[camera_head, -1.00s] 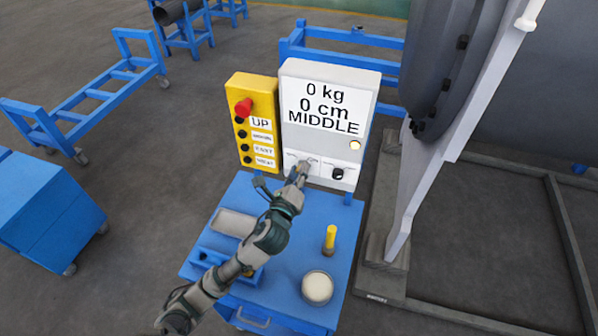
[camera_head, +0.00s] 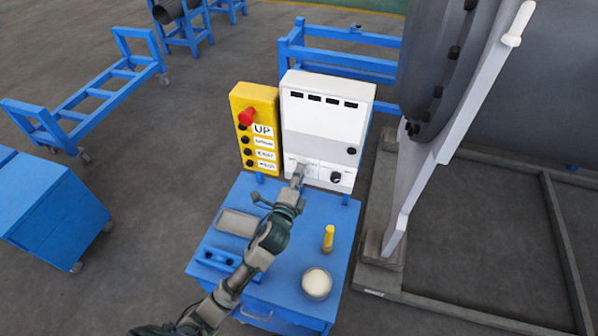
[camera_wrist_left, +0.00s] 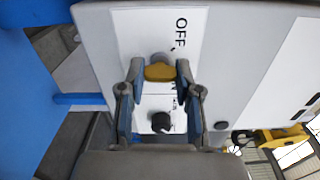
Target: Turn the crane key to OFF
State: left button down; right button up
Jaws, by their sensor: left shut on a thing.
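The crane key (camera_wrist_left: 160,72) is a yellowish piece on the front panel of the white control box (camera_head: 325,125), seen in the left wrist view. My left gripper (camera_head: 299,172) reaches the lower left of that box, and in the left wrist view its fingers (camera_wrist_left: 158,76) are shut on the key from both sides. The word OFF (camera_wrist_left: 181,32) is printed on the white plate beyond the key. In the head view my gripper hides the key.
A yellow button box (camera_head: 256,125) with a red knob (camera_head: 247,116) stands left of the control box. The blue cart (camera_head: 285,250) in front carries a yellow-topped bottle (camera_head: 328,238) and a round pot (camera_head: 316,283). A large grey shell (camera_head: 480,80) stands at the right.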

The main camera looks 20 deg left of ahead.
pick_arm(q)
jog(key=shift+f+n+p, duration=0.2)
jog(key=shift+n+p, duration=0.85)
jog(key=shift+n, duration=1.25)
jog(key=shift+f+n+p, duration=0.2)
jog(key=shift+n+p, duration=0.8)
jog(key=shift+n, duration=1.3)
jog(key=c, duration=0.8)
grip_release()
jog(key=shift+c, duration=0.2)
jog(key=shift+o, duration=0.2)
jog(key=shift+r, duration=0.15)
